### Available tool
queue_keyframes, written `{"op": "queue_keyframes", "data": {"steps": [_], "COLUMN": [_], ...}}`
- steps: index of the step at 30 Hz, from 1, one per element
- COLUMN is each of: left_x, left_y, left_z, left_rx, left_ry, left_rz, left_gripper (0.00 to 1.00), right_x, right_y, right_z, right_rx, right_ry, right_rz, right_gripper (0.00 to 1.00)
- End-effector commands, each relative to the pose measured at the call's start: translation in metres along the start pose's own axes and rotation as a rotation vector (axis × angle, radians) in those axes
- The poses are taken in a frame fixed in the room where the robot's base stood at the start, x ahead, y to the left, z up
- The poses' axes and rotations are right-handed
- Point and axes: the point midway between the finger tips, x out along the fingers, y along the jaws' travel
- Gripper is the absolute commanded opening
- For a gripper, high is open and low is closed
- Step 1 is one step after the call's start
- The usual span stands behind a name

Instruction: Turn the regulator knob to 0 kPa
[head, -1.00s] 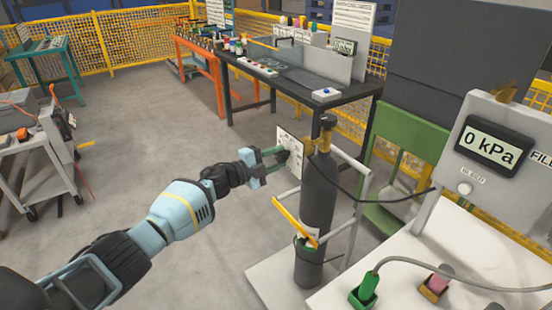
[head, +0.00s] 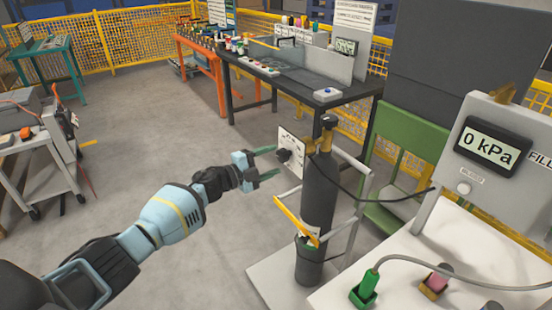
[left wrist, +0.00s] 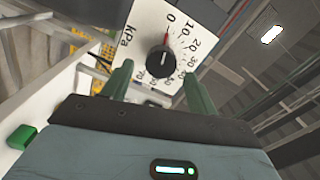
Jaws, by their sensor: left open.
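The black regulator knob (head: 284,155) sits on a white dial plate (head: 291,146) beside the dark gas cylinder (head: 318,190). In the left wrist view the knob (left wrist: 160,62) faces me, with a kPa scale around it. A red mark lies between the knob and the 0. My left gripper (head: 276,161) is open and empty, its green fingers just short of the knob. In the left wrist view the fingers (left wrist: 155,80) stand either side of the knob, apart from it. The display (head: 492,145) reads 0 kPa. My right gripper is out of view.
The cylinder stands on a cart with a yellow bar (head: 296,220). A dark hose (head: 385,199) runs from it to the grey panel. Green and pink connectors sit on the white surface at lower right. Floor left of the cylinder is clear.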

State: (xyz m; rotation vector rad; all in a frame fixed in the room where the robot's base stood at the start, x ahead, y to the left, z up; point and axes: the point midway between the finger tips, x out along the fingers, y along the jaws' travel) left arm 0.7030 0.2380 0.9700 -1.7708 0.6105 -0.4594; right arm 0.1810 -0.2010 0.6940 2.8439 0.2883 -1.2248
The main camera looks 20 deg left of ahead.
Motion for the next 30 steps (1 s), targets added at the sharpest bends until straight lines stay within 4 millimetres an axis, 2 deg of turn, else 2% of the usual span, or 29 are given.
{"op": "queue_keyframes", "data": {"steps": [3,9,26,30], "left_x": [-0.021,-0.043,-0.048,-0.050], "left_y": [-0.004,-0.002,-0.001,0.014], "left_z": [-0.001,0.000,0.000,-0.007], "left_rx": [0.002,0.001,-0.001,-0.036], "left_ry": [0.000,-0.002,-0.001,-0.005], "left_rz": [-0.003,-0.003,-0.002,-0.004], "left_gripper": [0.59,0.59,0.59,0.59], "right_x": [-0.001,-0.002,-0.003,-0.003], "right_y": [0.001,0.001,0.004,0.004], "right_z": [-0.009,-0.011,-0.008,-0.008], "right_rx": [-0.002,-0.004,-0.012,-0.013], "right_ry": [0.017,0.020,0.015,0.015], "right_rz": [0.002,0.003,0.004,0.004], "right_gripper": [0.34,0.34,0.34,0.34]}}
